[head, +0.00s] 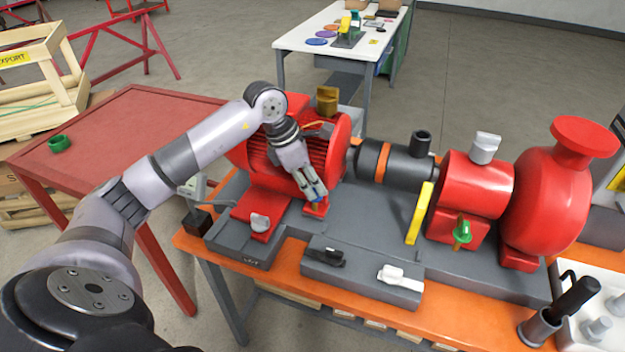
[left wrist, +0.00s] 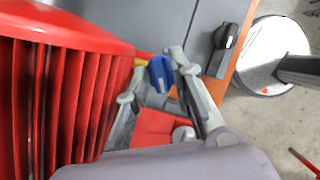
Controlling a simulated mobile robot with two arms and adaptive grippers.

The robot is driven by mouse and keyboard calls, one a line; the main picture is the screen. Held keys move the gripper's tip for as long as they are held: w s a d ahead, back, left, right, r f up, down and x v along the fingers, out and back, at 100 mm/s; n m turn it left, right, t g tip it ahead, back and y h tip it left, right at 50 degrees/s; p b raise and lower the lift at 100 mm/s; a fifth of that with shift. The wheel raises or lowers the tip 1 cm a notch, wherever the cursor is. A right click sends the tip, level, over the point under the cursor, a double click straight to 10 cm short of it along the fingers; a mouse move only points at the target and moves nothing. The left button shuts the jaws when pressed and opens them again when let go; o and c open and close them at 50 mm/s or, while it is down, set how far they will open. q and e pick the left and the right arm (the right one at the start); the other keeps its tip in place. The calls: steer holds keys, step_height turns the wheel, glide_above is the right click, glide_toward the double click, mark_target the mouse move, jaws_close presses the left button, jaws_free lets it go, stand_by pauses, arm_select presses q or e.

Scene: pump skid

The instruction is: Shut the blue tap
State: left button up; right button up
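The blue tap (left wrist: 160,75) shows in the left wrist view as a small blue handle with a pale mark, between my left gripper's fingertips. In the head view only a bit of blue (head: 319,189) shows at the gripper's tip, in front of the red ribbed motor (head: 327,150). My left gripper (left wrist: 160,62) has its fingers apart, one on each side of the handle. The right finger looks very close to it; I cannot tell whether it touches. The left gripper also shows in the head view (head: 314,186), pointing down. My right gripper is in neither view.
A black tap (head: 329,256), a white tap (head: 392,273), a grey knob (head: 260,222) and a green tap (head: 462,232) stand nearby. A yellow lever (head: 419,213) rises right of the motor. A red table (head: 130,130) lies left, mostly clear.

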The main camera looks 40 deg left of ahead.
arm_select(q)
steer(key=shift+c, duration=0.3)
jaws_close()
stand_by(0.3)
steer(key=shift+w+a+m+g+h+b, duration=0.15)
steer(key=shift+m+g+h+b, duration=0.2)
steer(key=shift+m+b, duration=0.75)
steer(key=shift+m+g+h+b, duration=0.25)
steer(key=shift+m+g+b, duration=0.3)
steer(key=shift+m, duration=1.15)
